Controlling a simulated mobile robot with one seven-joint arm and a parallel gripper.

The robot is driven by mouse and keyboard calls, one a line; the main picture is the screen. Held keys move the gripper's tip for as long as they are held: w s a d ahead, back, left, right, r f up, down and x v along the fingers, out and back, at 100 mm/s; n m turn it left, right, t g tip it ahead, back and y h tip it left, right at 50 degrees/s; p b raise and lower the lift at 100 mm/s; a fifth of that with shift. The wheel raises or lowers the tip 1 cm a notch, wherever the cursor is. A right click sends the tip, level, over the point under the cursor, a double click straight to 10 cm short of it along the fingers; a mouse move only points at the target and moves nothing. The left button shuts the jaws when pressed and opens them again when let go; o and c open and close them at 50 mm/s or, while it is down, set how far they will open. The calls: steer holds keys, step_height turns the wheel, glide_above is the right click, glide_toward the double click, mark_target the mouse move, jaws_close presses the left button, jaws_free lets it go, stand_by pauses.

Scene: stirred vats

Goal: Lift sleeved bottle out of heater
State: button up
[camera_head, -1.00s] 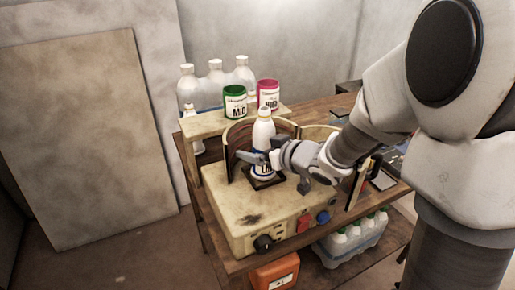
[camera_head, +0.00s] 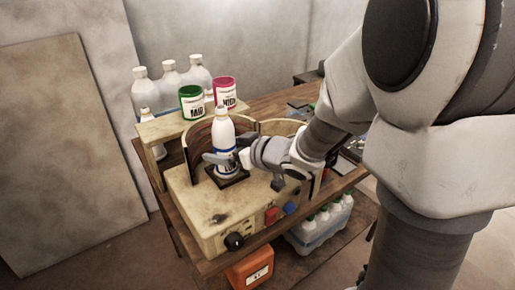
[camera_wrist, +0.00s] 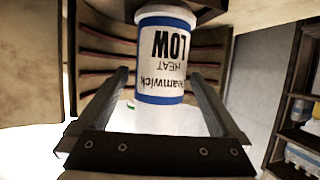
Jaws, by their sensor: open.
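The sleeved bottle (camera_head: 223,128) is white with a white cap and stands upright on a dark square plate in the heater. Its blue-banded sleeve, marked LOW HEAT, shows upside down in the wrist view (camera_wrist: 166,60). The heater (camera_head: 195,205) is a worn cream box with curved, coil-lined walls that stand open behind the bottle. My gripper (camera_head: 229,160) reaches in from the right at sleeve height. Its fingers are open, one on each side of the bottle, in the wrist view too (camera_wrist: 160,78). I cannot tell whether either finger touches it.
A raised shelf (camera_head: 165,126) behind the heater holds several white bottles (camera_head: 170,80), a green-rimmed tin (camera_head: 193,102) and a pink-rimmed tin (camera_head: 225,91). A lower shelf holds a bottle crate (camera_head: 322,232) and an orange box (camera_head: 250,270). Knobs line the heater's front.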

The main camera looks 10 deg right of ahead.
steer(key=v, duration=1.4)
steer(key=shift+s+b, duration=0.25)
steer(key=shift+b, duration=0.1)
steer(key=shift+d+r, duration=0.1)
steer(key=shift+d, duration=0.05)
